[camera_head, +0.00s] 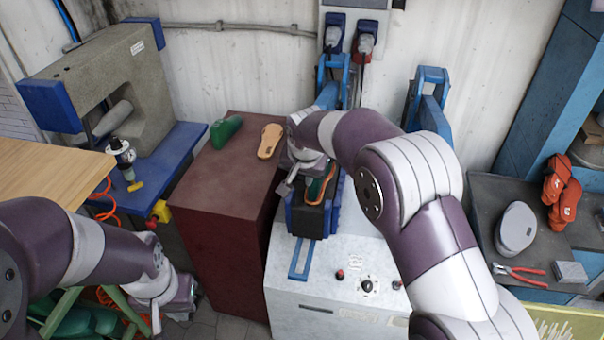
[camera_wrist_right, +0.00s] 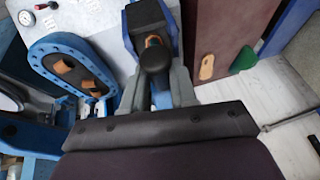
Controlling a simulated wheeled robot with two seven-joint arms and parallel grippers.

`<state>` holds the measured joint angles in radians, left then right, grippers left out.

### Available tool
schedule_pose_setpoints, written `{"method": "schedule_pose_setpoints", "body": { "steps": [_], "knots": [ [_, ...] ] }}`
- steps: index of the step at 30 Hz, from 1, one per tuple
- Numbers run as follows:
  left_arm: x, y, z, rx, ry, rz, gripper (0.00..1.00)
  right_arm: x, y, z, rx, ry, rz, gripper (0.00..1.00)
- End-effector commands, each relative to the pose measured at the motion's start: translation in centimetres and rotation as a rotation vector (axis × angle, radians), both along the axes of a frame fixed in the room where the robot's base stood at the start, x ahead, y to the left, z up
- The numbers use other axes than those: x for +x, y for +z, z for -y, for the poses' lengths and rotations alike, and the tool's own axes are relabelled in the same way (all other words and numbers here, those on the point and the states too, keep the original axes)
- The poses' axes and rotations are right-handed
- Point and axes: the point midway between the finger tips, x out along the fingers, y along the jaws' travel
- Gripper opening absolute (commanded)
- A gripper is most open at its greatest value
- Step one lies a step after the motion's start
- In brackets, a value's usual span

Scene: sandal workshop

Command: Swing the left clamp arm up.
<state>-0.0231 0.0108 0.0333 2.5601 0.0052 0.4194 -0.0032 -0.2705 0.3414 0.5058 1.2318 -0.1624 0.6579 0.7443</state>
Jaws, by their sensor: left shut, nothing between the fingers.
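The white press (camera_head: 320,270) carries a blue left station (camera_head: 305,220) with a sandal (camera_head: 321,186) in it. The blue left clamp arm (camera_head: 329,95) runs behind my right gripper, so its lower end is hidden in the head view. My right gripper (camera_head: 296,186) is over the left station. In the right wrist view its grey fingers (camera_wrist_right: 158,92) stand apart around a dark cylindrical piece (camera_wrist_right: 154,58) at that station; I cannot tell whether they press on it. My left gripper (camera_head: 172,305) is shut and empty, low at the left, away from the press.
A second blue clamp arm (camera_head: 430,85) stands upright at the right, partly behind my right arm. A maroon cabinet (camera_head: 230,240) with a sole (camera_head: 270,141) and green last (camera_head: 226,131) adjoins the press. A dark bench (camera_head: 490,205) with pliers (camera_head: 520,274) is at the right.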

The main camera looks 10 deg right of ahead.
Motion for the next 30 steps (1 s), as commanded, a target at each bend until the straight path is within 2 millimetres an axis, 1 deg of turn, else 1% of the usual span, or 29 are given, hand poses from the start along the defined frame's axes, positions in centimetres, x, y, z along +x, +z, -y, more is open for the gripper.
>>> {"method": "schedule_pose_setpoints", "body": {
  "steps": [3,5,8,9,12,15,18,21,25,30],
  "knots": [
    [0.0,0.2,0.0,0.0,0.0,0.0,0.0,0.0,0.1,0.0,0.0,0.0,-0.002,0.0],
    [0.0,0.9,0.0,0.0,0.0,0.0,0.0,0.1,0.8,0.1,0.0,-0.001,-0.008,0.0],
    [0.0,3.5,0.0,0.0,0.0,0.0,0.0,0.4,3.0,0.2,0.007,-0.004,-0.031,0.0],
    [0.0,4.9,0.0,0.0,0.0,0.0,0.0,0.5,4.2,0.3,0.011,-0.007,-0.044,0.0],
    [0.0,8.2,0.0,0.0,0.0,0.001,0.0,1.0,6.9,0.4,0.025,-0.007,-0.086,0.0],
    [0.0,11.2,0.0,0.0,0.0,0.001,0.0,1.5,9.2,0.6,0.038,-0.006,-0.126,0.0],
    [0.0,14.1,0.0,0.0,0.0,0.001,0.0,2.2,11.3,0.8,0.051,-0.007,-0.163,0.0],
    [0.0,16.3,0.0,0.0,0.0,0.0,0.0,2.7,12.8,0.9,0.062,-0.006,-0.195,0.0],
    [0.0,17.9,0.0,0.0,0.0,0.0,0.0,3.1,13.7,1.1,0.073,-0.005,-0.223,0.0],
    [0.0,18.1,0.0,0.0,0.0,0.0,0.0,3.2,13.7,1.1,0.077,-0.002,-0.236,0.0]
  ]
}}
